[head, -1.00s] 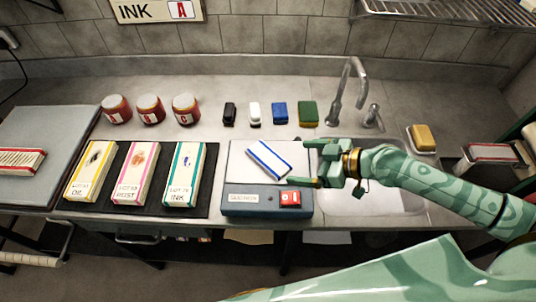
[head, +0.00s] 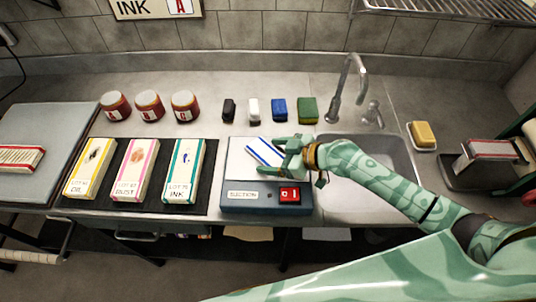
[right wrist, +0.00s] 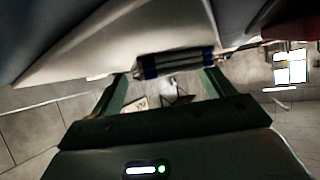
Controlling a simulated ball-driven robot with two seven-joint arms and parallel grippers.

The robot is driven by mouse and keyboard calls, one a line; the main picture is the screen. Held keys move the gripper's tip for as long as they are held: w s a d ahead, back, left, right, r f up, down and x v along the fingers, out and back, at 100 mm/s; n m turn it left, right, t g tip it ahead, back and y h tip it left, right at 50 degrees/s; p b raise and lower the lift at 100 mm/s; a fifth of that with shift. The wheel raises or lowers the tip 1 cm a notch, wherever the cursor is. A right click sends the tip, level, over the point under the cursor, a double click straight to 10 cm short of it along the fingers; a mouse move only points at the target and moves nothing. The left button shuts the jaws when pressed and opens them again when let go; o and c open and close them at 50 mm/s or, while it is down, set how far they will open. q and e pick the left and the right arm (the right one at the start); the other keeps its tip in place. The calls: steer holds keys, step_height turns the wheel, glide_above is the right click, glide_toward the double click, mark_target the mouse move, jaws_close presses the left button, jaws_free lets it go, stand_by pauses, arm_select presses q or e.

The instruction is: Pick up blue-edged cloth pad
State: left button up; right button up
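The blue-edged cloth pad (head: 261,153), white with blue stripes, lies at an angle on the white top plate (head: 237,158) of the suction box (head: 241,196). My right gripper (head: 272,157) reaches in from the right over the plate, and its fingers are open at the pad's right end, partly hiding it. In the right wrist view the pad (right wrist: 176,64) shows edge-on just ahead of the two spread fingers (right wrist: 168,82). I cannot tell whether they touch it. My left gripper is not in view.
A red switch (head: 289,195) is on the box front. Several labelled pads lie on a black mat (head: 150,204) to the left. Red-labelled jars (head: 150,106) and small coloured blocks (head: 279,110) stand behind. A sink (head: 385,190) and tap (head: 345,90) are to the right.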

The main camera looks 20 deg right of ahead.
steer(key=c, duration=0.7)
steer(key=shift+c, duration=0.4)
